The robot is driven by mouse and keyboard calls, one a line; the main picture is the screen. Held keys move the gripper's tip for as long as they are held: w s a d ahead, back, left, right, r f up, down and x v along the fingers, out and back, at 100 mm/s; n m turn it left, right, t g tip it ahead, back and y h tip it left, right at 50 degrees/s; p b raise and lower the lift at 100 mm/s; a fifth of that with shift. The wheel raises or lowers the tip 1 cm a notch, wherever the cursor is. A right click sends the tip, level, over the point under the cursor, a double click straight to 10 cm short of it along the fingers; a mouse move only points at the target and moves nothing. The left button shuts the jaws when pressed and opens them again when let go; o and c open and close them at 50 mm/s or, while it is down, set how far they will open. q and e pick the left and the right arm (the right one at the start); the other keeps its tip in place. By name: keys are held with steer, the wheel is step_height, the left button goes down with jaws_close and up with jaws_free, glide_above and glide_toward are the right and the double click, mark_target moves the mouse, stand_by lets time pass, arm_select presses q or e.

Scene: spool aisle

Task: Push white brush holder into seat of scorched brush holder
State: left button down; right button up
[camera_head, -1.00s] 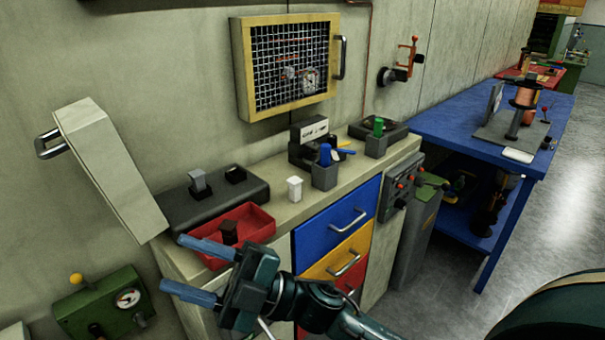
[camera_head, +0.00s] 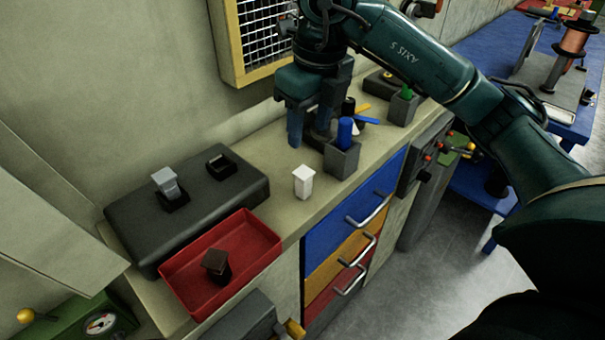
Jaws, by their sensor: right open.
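The white brush holder (camera_head: 303,182) stands upright on the bench top, left of the grey cup with the blue item. The scorched brush holder (camera_head: 217,265), dark brown, is in the red tray (camera_head: 262,262). A dark box (camera_head: 130,215) behind the tray has two black seats; the left one holds a grey holder (camera_head: 166,182), and the right seat (camera_head: 221,163) looks empty. My right gripper (camera_head: 310,140) is open, pointing down above the bench, behind and right of the white holder and apart from it. My left gripper is out of view.
A grey cup (camera_head: 342,160) with a blue item stands close to my right gripper. Another cup (camera_head: 403,108) with a green item stands further right. A yellow-framed mesh cabinet (camera_head: 262,35) hangs on the wall. Blue, yellow and red drawers (camera_head: 345,222) are below.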

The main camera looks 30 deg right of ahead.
glide_above(304, 172)
steer(key=f, duration=0.6)
steer(key=shift+s+f, duration=0.15)
steer(key=shift+s, duration=0.2)
steer(key=shift+w+f+p, duration=0.2)
steer(key=shift+f+p, duration=0.05)
steer(key=shift+f, duration=1.1)
steer(key=shift+w+f+p, duration=0.15)
steer(key=shift+f+p, duration=0.1)
steer(key=shift+f, duration=1.05)
steer(key=c, duration=0.9)
steer(key=shift+r, duration=0.1)
